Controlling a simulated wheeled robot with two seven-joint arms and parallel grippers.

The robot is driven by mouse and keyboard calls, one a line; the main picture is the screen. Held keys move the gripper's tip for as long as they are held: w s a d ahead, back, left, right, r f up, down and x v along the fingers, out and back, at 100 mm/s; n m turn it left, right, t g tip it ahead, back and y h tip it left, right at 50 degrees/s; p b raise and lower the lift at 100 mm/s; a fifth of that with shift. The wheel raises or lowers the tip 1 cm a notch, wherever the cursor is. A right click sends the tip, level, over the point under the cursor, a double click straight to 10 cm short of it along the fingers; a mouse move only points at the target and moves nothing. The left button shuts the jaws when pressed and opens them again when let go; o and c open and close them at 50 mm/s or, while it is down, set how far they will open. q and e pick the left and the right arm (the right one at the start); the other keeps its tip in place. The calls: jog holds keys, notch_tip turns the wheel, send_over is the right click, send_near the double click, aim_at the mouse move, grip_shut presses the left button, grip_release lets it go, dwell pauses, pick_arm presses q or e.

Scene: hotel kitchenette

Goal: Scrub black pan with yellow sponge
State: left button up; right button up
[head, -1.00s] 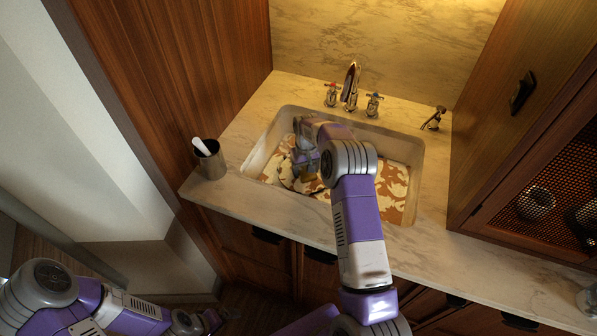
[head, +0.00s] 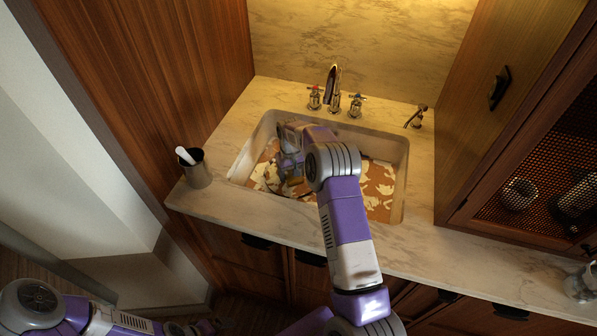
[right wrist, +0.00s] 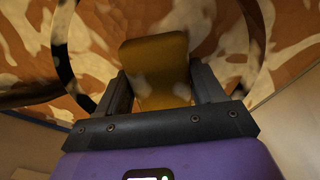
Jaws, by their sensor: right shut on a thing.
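My right gripper (right wrist: 160,88) reaches down into the sink and is shut on the yellow sponge (right wrist: 156,66), which shows between its fingers in the right wrist view. In the head view the right gripper (head: 291,178) is low in the left half of the sink, largely covered by my own arm. A dark curved rim (right wrist: 60,50), seemingly the black pan's, arcs around the sponge on both sides. The surface inside it is blotched brown and cream. Whether the sponge touches it I cannot tell. My left gripper (head: 210,326) is low at the left, small and dark, away from the sink.
The sink (head: 402,165) has blotched brown and cream over its floor. A faucet (head: 332,92) with two handles stands behind it, a dispenser (head: 416,115) right of it. A metal cup (head: 196,168) stands at the left counter edge. The counter at right is mostly clear.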

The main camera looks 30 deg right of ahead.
jog(key=shift+w+a+f, duration=0.1)
jog(key=shift+w+a, duration=0.05)
jog(key=shift+a, duration=0.8)
jog(key=shift+w+a+f, duration=0.1)
jog(key=shift+a, duration=0.85)
jog(key=shift+s+d+r, duration=0.1)
jog(key=shift+s+d, duration=0.15)
jog(key=shift+d, duration=1.1)
jog(key=shift+s+d+r, duration=0.1)
jog(key=shift+s+d, duration=0.1)
jog(key=shift+d, duration=1.1)
jog(key=shift+s+d, duration=0.25)
jog(key=shift+d, duration=1.1)
jog(key=shift+r, duration=0.1)
notch_tip(320, 180, up, 11)
jog(key=p, duration=0.7)
jog(key=shift+f, duration=0.2)
